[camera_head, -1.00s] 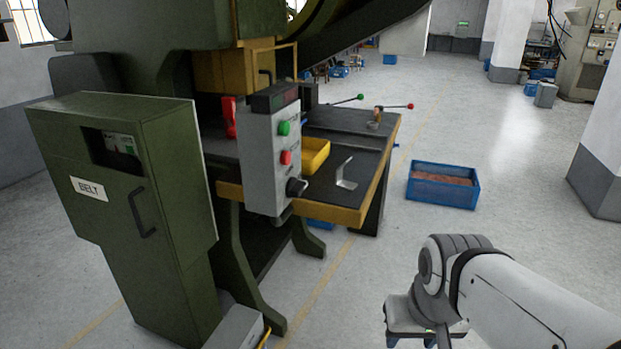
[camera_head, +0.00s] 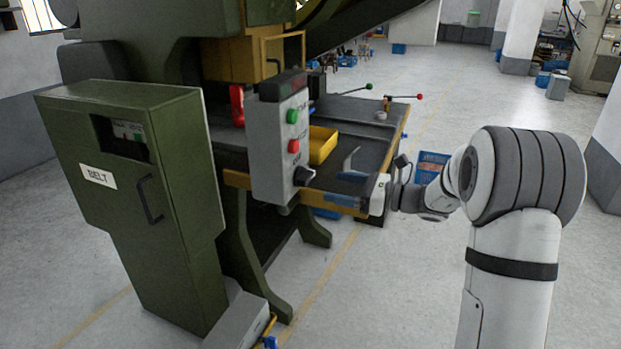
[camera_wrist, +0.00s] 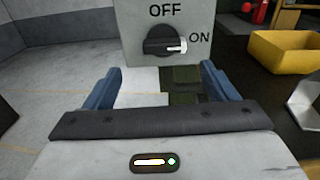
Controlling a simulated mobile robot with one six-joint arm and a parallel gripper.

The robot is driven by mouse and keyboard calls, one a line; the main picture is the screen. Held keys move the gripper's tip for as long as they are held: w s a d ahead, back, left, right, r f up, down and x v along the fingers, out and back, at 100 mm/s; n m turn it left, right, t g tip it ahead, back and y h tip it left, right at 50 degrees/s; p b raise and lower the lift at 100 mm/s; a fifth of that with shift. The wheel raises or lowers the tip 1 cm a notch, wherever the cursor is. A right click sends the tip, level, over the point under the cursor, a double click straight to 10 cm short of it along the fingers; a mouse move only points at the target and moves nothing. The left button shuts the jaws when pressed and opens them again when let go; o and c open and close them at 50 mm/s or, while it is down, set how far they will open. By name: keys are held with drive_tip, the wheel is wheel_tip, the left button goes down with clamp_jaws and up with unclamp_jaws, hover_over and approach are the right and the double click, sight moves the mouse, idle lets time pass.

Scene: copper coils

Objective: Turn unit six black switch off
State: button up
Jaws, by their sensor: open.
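The black rotary switch (camera_wrist: 165,42) sits low on the grey control box (camera_wrist: 132,22) in the wrist view, with OFF printed above it and ON to its right. Its white mark points right, toward ON. In the head view the switch (camera_head: 303,176) is at the lower end of the grey box (camera_head: 268,150), below a green and a red button. My gripper (camera_wrist: 155,78) is open and empty, its two blue fingers apart, short of the switch and slightly below it. In the head view my gripper (camera_head: 345,180) is right of the box.
The yellow-edged machine table (camera_head: 375,145) is behind the box, with a yellow bin (camera_head: 322,145) on it, also in the wrist view (camera_wrist: 285,50). A green BELT cabinet (camera_head: 130,200) stands at left. A blue crate (camera_head: 432,160) is partly hidden behind my arm. Floor at right is open.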

sight(311, 178)
drive_tip(key=shift+m, duration=0.3)
drive_tip(key=x, duration=0.2)
drive_tip(key=p+x, duration=0.1)
drive_tip(key=x, duration=0.4)
drive_tip(key=shift+w+a+r, duration=0.2)
drive_tip(key=shift+w+a, duration=0.05)
drive_tip(key=shift+w, duration=0.3)
drive_tip(key=shift+c, duration=0.5)
drive_tip(key=c, duration=0.9)
drive_tip(key=shift+r, duration=0.1)
